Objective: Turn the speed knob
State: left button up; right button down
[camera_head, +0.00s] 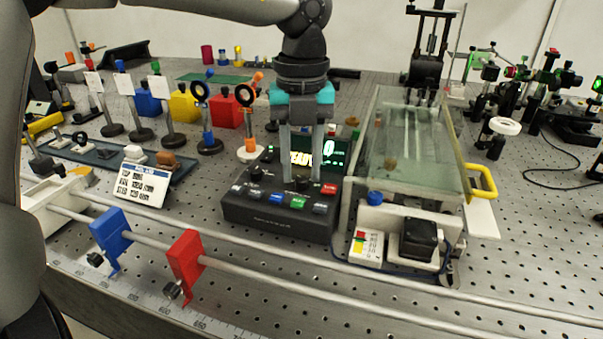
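A black control box (277,212) stands mid-bench with a lit display reading READY (301,157), partly hidden behind my fingers. Its sloped panel has a black knob (255,173) at the left and a row of coloured buttons, with a red one (329,189) at the right. My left gripper (302,180) hangs from above, fingers pointing down over the panel, spread apart. A dark knob-like shape (303,184) shows low between the fingertips; I cannot tell whether they touch it. Which knob is the speed knob is not readable. My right gripper is out of view.
A clear-walled tank (400,150) with a yellow handle (483,182) stands close to the box's right. A rail with a blue clamp (110,239) and a red clamp (186,262) runs in front. Lens posts and coloured blocks stand behind left.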

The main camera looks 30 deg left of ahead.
pick_arm(q)
jog(key=shift+f, duration=0.45)
jog(key=shift+c, duration=0.3)
grip_shut()
